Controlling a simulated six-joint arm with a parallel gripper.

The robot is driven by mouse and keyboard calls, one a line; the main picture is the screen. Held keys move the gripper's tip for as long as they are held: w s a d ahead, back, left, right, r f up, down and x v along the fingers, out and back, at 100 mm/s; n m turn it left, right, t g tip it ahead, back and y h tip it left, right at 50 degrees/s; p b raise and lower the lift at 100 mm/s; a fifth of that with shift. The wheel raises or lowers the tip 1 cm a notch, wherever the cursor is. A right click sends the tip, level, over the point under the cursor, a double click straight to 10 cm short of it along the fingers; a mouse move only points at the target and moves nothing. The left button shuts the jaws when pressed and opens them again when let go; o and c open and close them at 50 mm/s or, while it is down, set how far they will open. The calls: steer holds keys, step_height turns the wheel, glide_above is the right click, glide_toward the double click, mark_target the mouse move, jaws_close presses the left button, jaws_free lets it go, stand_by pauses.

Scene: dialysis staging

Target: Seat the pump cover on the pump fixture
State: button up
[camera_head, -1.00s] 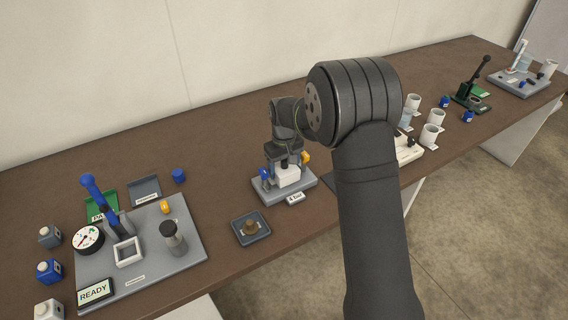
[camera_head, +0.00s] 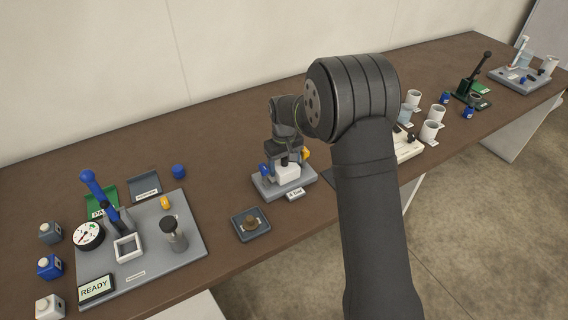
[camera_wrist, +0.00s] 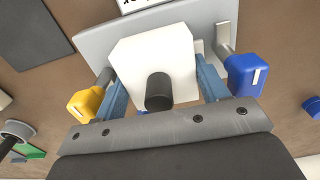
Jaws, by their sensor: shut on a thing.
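The pump cover is a white block (camera_wrist: 180,60) with a dark round knob (camera_wrist: 159,92). My gripper (camera_wrist: 163,88) is shut on it, with a light blue finger on either side. In the head view the cover (camera_head: 287,172) is upright over the pump fixture, a grey base plate (camera_head: 270,193) with a blue clamp (camera_head: 264,170) and a yellow clamp (camera_head: 306,153). The wrist view shows the plate (camera_wrist: 95,45), the yellow clamp (camera_wrist: 86,104) and the blue clamp (camera_wrist: 246,75) beside the fingers. The cover's underside is hidden, so I cannot tell whether it touches the fixture.
A small dark tray (camera_head: 237,218) with a brown knob stands left of the fixture. Further left is a grey station plate (camera_head: 185,255) with a gauge and READY sign (camera_head: 96,289). Several white cups stand right, partly behind my arm. The table's front edge is near.

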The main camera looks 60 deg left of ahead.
steer(key=o, duration=1.1)
step_height(320, 180, up, 17)
steer(key=shift+r, duration=0.2)
steer(key=shift+f, duration=0.15)
step_height(320, 180, down, 13)
steer(key=shift+r, duration=0.1)
stand_by(0.3)
